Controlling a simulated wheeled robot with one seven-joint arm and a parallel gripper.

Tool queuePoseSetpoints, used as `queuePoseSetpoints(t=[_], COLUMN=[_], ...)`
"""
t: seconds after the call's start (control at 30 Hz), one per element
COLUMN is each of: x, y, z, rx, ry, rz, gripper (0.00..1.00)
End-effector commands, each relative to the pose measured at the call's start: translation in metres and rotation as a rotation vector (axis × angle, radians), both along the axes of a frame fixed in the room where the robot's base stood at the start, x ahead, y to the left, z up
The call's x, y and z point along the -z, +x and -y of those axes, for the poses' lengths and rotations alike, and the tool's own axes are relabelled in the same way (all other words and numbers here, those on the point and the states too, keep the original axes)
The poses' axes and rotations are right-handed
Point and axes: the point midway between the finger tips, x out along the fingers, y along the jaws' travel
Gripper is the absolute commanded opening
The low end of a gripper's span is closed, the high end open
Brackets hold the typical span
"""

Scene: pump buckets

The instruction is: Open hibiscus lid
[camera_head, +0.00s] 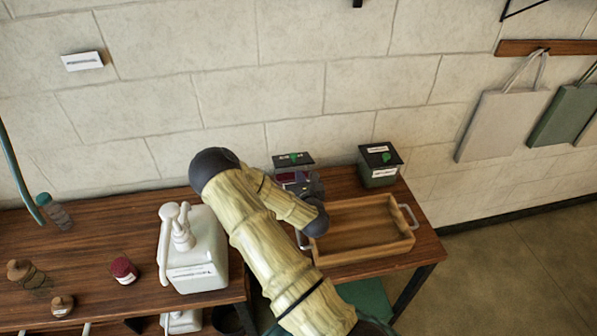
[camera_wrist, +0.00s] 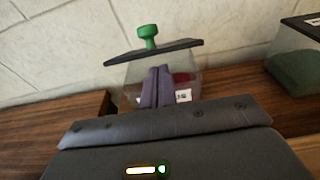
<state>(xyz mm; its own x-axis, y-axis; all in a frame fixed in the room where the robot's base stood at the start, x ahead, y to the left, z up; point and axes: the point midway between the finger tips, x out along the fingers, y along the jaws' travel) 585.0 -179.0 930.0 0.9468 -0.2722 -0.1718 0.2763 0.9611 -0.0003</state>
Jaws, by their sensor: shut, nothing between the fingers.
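A clear box with dark red contents (camera_wrist: 185,79) stands in front of my gripper in the wrist view. Its flat dark lid (camera_wrist: 115,59) with a green knob (camera_wrist: 148,32) is above it and looks slanted; I cannot tell whether it sits flush. The same lid also shows in the head view (camera_head: 293,160), beyond my arm. The label's writing is too small to read. My gripper (camera_wrist: 156,72) has its fingers together, empty, upright in front of the box and below the lid's edge. I cannot tell whether they touch the box.
A second dark-lidded box (camera_head: 380,168) with green contents stands to the right. A wooden tray (camera_head: 405,243) with metal handles lies in front of it. A white pump container (camera_head: 206,250) stands left of my arm. The stone wall (camera_head: 300,90) is close behind the boxes.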

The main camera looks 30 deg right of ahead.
Motion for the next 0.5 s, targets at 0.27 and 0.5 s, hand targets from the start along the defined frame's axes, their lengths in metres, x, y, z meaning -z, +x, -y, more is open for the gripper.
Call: queuePoseSetpoints(t=[0.27, 0.5], x=[0.004, 0.005], y=[0.020, 0.021], z=[0.006, 0.006], rx=[0.000, 0.000], ry=[0.000, 0.000], rz=[-0.001, -0.001], gripper=[0.00, 0.00])
